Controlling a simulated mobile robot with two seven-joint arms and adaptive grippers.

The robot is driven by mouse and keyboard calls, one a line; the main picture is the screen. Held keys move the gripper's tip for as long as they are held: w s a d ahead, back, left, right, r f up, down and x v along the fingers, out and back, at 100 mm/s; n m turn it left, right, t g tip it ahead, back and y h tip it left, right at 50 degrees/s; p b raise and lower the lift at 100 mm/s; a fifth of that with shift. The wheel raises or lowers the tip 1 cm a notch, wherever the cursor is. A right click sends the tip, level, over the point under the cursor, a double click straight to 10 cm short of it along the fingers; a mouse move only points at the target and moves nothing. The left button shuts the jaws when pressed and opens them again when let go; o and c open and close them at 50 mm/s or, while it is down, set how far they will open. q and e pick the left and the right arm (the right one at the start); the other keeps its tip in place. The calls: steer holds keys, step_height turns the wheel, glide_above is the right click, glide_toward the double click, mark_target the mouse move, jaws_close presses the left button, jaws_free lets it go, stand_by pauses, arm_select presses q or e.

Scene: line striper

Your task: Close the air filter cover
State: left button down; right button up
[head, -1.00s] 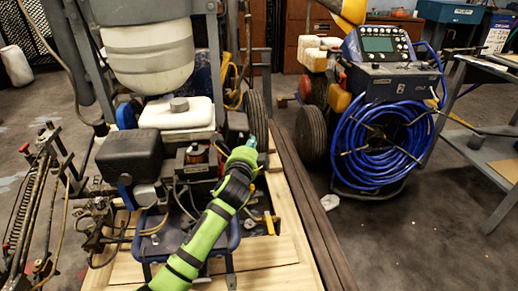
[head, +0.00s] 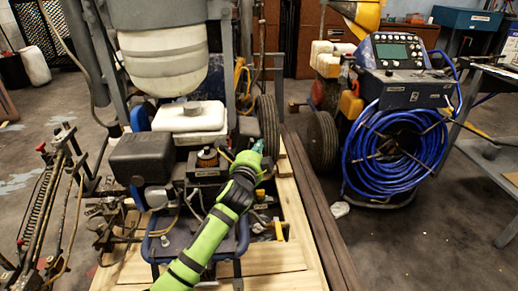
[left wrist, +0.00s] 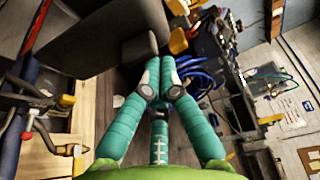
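I cannot clearly make out the filter cover. A dark flat part in the left wrist view (left wrist: 138,48) may be it, but I cannot be sure. My left gripper (head: 257,147) is just right of the filter, apart from it. In the left wrist view its teal fingers (left wrist: 161,68) come together at the tips, with nothing visible held. The dark part is close to the left fingertip; contact cannot be told. My right gripper is not in view.
The striper stands on a wooden pallet (head: 268,258). A white tank (head: 190,121) is behind the filter. A machine with a coiled blue hose (head: 395,150) stands to the right, with a grey table (head: 490,152) beyond. Rods and a spring frame (head: 45,205) are on the left.

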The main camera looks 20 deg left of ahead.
arm_select(q)
steer(key=shift+a+r, duration=0.15)
steer(key=shift+s+a+r+n, duration=0.2)
steer(key=shift+a+r+n, duration=0.1)
steer(key=shift+n, duration=0.1)
steer(key=shift+s+a+r+t+p, duration=0.1)
steer(key=shift+s+a+t+p, duration=0.1)
steer(key=shift+t+p, duration=0.1)
steer(key=shift+s+a+r+n, duration=0.1)
steer(key=shift+a+r+n, duration=0.15)
steer(key=shift+n, duration=0.25)
steer(key=s+a+f+n+y+b, duration=0.1)
steer(key=s+a+f+n+y, duration=0.2)
steer(key=a+n, duration=0.5)
steer(key=s+a+f+n+t+y+b, duration=0.1)
steer(key=s+a+n, duration=0.5)
steer(key=n, duration=0.8)
step_height(320, 180, down, 2)
steer(key=a+y+b, duration=0.1)
steer(key=a+y, duration=0.1)
steer(key=y, duration=0.1)
steer(key=shift+a+y, duration=0.2)
steer(key=shift+y, duration=0.1)
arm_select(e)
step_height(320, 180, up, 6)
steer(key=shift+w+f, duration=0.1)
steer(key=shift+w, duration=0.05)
arm_select(q)
steer(key=shift+n, duration=0.3)
